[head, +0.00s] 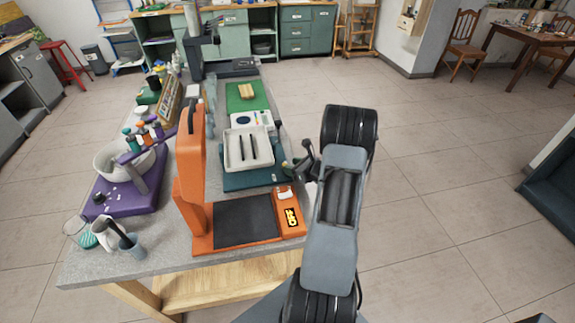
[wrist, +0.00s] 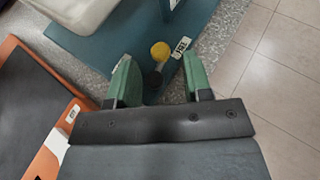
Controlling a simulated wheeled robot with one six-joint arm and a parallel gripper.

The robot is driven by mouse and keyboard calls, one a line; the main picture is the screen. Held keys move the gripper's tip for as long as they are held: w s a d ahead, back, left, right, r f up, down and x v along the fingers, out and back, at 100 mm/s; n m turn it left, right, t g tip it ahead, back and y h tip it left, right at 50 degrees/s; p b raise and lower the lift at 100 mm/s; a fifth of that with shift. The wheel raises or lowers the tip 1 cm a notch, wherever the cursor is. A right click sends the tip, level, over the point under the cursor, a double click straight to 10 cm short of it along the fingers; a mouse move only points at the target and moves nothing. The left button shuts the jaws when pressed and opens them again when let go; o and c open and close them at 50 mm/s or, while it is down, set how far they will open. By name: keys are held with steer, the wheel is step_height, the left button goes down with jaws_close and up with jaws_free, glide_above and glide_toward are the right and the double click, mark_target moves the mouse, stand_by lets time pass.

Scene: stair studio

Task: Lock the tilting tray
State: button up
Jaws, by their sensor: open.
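The white tray (head: 264,152) rests on a teal base (head: 255,180) on the grey table and holds dark bars. A corner of the tray (wrist: 85,12) shows at the top left of the wrist view. On the teal base (wrist: 120,38) there is a round yellow knob (wrist: 160,50), with a small white label (wrist: 181,46) beside it. My gripper (wrist: 161,82) is open and empty, its green fingers on either side of a dark piece below the knob. The knob lies just beyond the fingertips. In the head view my gripper (head: 304,158) is at the base's right side.
An orange press-like stand (head: 191,150) with a dark plate stands to the left and in front. A purple stand with a white bowl (head: 112,160) is farther left. A green mat (head: 238,103) lies behind the tray. The floor right of the table is clear.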

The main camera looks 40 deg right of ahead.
steer(key=shift+x, duration=1.4)
steer(key=shift+c, duration=0.2)
jaws_close()
